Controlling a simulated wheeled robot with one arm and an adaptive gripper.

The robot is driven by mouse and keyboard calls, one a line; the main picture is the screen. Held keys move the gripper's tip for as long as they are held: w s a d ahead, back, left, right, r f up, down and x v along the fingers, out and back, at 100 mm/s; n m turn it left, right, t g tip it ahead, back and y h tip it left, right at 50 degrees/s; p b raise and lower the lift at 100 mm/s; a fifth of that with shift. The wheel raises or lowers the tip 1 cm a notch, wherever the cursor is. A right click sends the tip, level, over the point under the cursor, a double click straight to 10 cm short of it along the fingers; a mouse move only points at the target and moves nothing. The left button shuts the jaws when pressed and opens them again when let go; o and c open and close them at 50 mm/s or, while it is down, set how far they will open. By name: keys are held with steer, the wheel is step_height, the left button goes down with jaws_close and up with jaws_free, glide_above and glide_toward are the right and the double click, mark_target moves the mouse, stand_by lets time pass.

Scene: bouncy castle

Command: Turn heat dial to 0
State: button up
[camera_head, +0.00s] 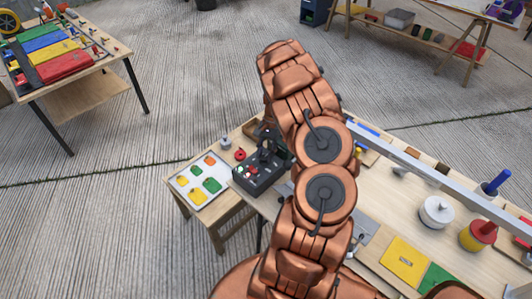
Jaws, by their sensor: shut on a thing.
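A dark control box (256,181) with small red parts on top sits at the left end of the wooden workbench (400,217). My copper arm reaches over the bench, and my dark gripper (265,151) points down at the top of this box. The gripper is small in view and partly covered by my arm. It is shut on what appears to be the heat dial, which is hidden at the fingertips. The dial's markings and setting cannot be read.
A white tray (185,190) with coloured patches lies left of the box. A red round part (240,154) and a grey piece (226,142) stand behind it. A metal rail (435,177), a white spool (436,211) and a yellow sheet (404,261) are at right.

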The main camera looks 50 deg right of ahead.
steer(key=shift+d, duration=0.1)
jaws_close()
